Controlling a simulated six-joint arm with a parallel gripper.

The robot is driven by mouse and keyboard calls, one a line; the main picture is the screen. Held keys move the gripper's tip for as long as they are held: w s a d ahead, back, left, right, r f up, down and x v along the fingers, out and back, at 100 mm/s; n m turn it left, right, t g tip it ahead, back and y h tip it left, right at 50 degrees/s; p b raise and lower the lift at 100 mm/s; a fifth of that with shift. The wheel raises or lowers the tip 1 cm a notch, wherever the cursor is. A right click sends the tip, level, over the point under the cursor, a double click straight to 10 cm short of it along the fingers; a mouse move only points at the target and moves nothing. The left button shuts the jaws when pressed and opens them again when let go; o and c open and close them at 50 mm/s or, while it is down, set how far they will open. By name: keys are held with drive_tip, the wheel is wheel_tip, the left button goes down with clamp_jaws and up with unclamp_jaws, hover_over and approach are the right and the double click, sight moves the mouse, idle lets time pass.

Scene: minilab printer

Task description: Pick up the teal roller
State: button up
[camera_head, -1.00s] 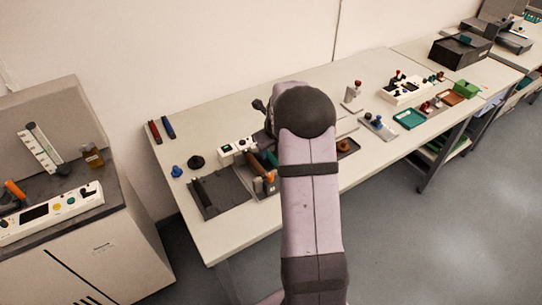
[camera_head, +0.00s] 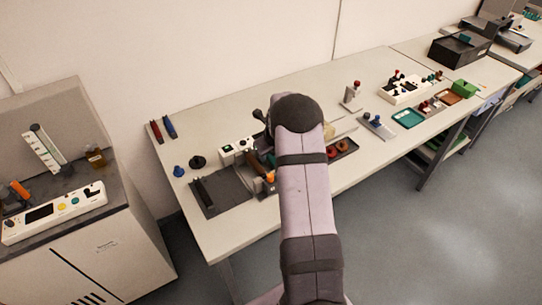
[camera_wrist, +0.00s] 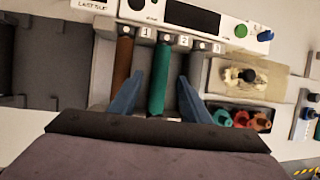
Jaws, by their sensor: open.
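The teal roller (camera_wrist: 158,92) lies in the slot marked 2 of a grey rack in the wrist view, with its length running toward my gripper. My gripper (camera_wrist: 159,76) is open, with one blue finger on each side of the roller. I cannot tell whether the fingers touch it or how high they are above it. A brown roller (camera_wrist: 124,62) lies in slot 1, to the left. Slot 3 looks empty.
A white control panel (camera_wrist: 205,20) with knobs and buttons runs behind the slots. A dark flat tray (camera_head: 222,192) is to the left.

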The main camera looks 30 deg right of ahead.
drive_tip(key=shift+x, duration=1)
drive_tip(key=shift+f, duration=0.3)
clamp_jaws()
